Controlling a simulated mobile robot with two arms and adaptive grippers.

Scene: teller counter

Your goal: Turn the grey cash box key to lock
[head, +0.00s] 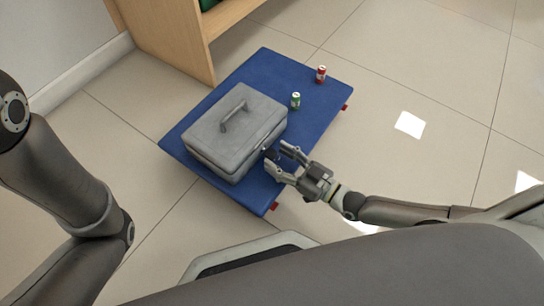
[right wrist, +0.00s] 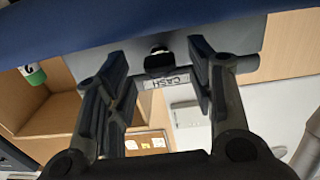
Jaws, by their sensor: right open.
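The grey cash box (head: 222,138) sits shut on a low blue platform (head: 312,122), its handle on top of the lid. My right gripper (head: 277,155) is at the box's front right side with its fingers apart. In the right wrist view, a dark key (right wrist: 158,64) stands between the two open fingers of the right gripper (right wrist: 158,60), with gaps on both sides. A label reading CASH (right wrist: 172,82) shows upside down beside it. The key's turn angle is hard to tell. My left gripper is out of view; only left arm links show.
A green can (head: 295,101) and a red can (head: 321,74) stand on the platform behind the box, away from the gripper. A wooden shelf unit (head: 165,35) stands at the back left. The tiled floor on the right is clear.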

